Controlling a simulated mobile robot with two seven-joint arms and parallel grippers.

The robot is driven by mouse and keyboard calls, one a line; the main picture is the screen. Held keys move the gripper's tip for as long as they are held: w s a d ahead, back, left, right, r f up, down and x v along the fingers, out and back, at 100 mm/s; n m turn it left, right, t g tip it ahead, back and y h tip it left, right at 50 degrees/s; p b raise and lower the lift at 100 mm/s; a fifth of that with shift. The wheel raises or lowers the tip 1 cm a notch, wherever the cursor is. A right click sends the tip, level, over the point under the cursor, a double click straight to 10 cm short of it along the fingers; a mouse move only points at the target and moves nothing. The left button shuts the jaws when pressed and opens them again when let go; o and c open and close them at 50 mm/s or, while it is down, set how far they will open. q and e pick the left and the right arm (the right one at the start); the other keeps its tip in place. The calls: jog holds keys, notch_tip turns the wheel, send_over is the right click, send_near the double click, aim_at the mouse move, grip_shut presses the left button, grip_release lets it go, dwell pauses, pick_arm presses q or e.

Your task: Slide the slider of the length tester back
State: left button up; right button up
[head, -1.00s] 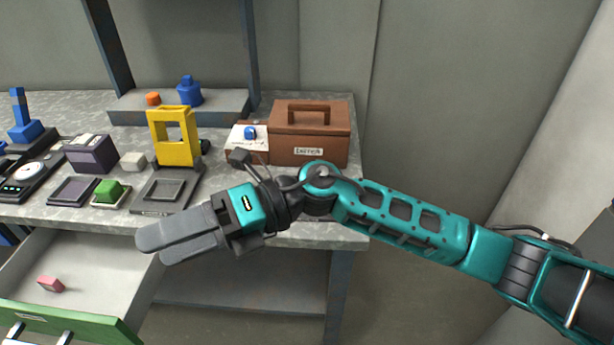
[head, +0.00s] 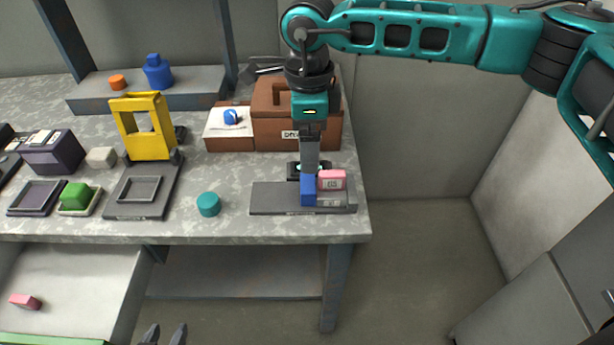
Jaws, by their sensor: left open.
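The length tester (head: 275,198) is a flat dark grey base at the right front of the table. Its upright blue slider (head: 308,191) stands near the middle of the base. A pink block (head: 332,180) sits just right of the slider. A small dark display (head: 293,171) is partly hidden behind. My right gripper (head: 309,172) points straight down at the slider's top, its fingers edge-on; whether they grip or touch it I cannot tell. My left gripper (head: 164,333) shows only two dark, parted fingertips at the bottom edge, open and empty, away from the tester.
A yellow frame (head: 144,127) stands further left. An open drawer (head: 75,283) juts out below at left.

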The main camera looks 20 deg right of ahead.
aim_at(308, 183)
notch_tip(308, 183, down, 10)
jog(key=shift+f, duration=0.1)
dwell(0.4)
